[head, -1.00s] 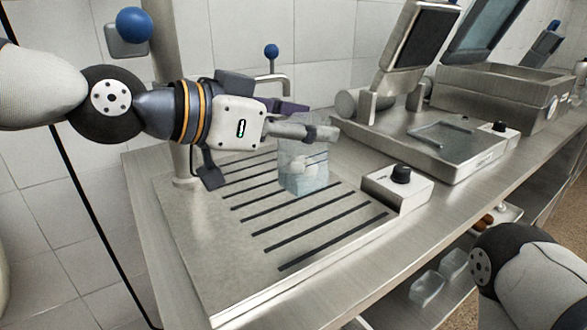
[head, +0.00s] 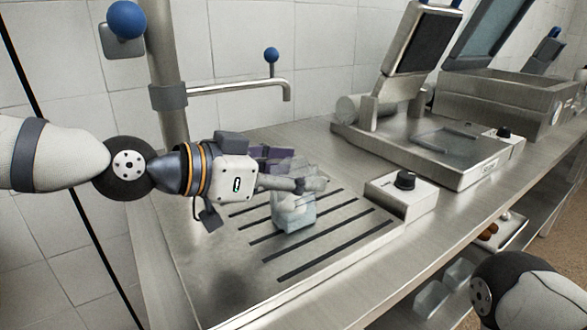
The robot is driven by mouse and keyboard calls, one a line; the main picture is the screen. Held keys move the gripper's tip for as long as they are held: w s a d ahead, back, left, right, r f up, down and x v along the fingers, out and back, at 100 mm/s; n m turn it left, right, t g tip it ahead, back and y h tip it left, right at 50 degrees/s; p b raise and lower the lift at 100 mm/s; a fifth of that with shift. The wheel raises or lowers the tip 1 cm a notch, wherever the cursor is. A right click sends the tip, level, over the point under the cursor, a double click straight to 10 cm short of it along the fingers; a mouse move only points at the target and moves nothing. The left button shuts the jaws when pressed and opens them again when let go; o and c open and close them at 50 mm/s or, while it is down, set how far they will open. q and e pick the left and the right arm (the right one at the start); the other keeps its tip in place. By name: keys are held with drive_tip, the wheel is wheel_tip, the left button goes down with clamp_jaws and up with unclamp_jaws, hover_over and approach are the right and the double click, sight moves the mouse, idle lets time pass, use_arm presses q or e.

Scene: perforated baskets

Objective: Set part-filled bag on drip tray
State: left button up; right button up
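The part-filled bag (head: 293,214) is clear, with a pale bluish filling in its lower part. It is at the slotted steel drip tray (head: 355,245), over the dark slots. Its lower end looks very close to the tray surface; I cannot tell whether it touches. My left gripper (head: 292,175) comes in from the left with its fingers about the bag's upper part and appears shut on it. The near finger hides part of the bag. My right gripper is out of view; only part of my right arm shows at the lower right.
A tap with a blue knob (head: 271,55) and a steel spout (head: 240,88) stands behind the tray. A control box with a black knob (head: 404,181) is at the tray's right. An open-lidded machine (head: 430,140) stands farther right. The tray's front is clear.

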use_arm(q)
drive_tip(key=shift+a+r, duration=0.1)
drive_tip(key=shift+r, duration=0.25)
drive_tip(key=p+v, duration=0.1)
drive_tip(key=v, duration=1)
drive_tip(key=shift+s+a, duration=0.25)
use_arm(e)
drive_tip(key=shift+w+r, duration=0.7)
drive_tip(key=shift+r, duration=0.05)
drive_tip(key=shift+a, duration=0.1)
